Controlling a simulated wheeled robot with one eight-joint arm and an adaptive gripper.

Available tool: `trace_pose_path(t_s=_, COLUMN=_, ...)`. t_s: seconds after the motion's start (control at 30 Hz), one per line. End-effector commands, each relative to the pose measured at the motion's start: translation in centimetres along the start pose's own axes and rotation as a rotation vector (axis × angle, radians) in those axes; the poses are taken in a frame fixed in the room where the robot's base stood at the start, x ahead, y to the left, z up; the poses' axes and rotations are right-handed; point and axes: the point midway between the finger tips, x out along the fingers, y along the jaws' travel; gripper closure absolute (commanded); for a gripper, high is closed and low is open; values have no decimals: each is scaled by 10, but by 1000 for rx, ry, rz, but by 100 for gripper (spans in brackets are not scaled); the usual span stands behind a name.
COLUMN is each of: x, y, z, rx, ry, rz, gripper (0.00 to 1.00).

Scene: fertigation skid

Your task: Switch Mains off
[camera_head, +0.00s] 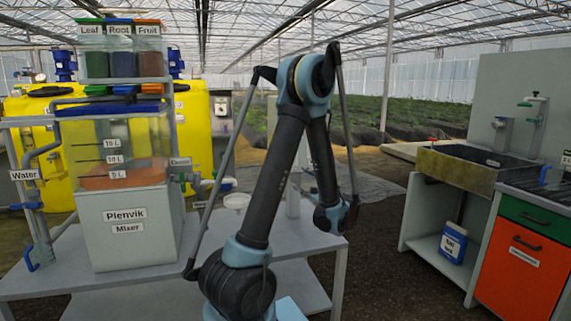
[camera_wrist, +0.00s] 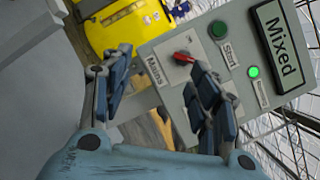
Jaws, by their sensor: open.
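The Mains switch is a red rotary knob (camera_wrist: 183,57) on a grey control panel (camera_wrist: 203,58), next to its "Mains" label (camera_wrist: 155,70) in the wrist view. My gripper (camera_wrist: 157,64) is open, with one finger left of the label and the other just below and right of the knob. The right finger partly overlaps the panel and comes close to the knob in the picture; I cannot tell if they touch.
The panel also bears a green Start button (camera_wrist: 218,30), a lit green lamp (camera_wrist: 253,72) and a "Mixed" display (camera_wrist: 278,45). The Plenvik mixer (camera_head: 125,225) stands on the grey table (camera_head: 215,265) at left. A sink (camera_head: 470,165) and an orange cabinet (camera_head: 520,262) stand at right.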

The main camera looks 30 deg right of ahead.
Motion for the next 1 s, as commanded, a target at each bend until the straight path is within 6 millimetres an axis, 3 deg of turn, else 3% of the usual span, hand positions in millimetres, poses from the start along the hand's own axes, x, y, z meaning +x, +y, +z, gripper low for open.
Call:
trace_pose_path(t_s=0.1, x=-28, y=-16, z=-19, rx=27, ry=-2, rz=-86, gripper=45)
trace_pose_path(t_s=0.2, x=-44, y=-24, z=-28, rx=43, ry=-8, rz=-132, gripper=45)
trace_pose_path(t_s=0.37, x=-51, y=-28, z=-31, rx=53, ry=-14, rz=-161, gripper=45)
trace_pose_path(t_s=0.57, x=-34, y=-31, z=-31, rx=54, ry=-17, rz=-160, gripper=45)
trace_pose_path(t_s=1.0, x=36, y=-43, z=-31, rx=53, ry=-15, rz=-160, gripper=45)
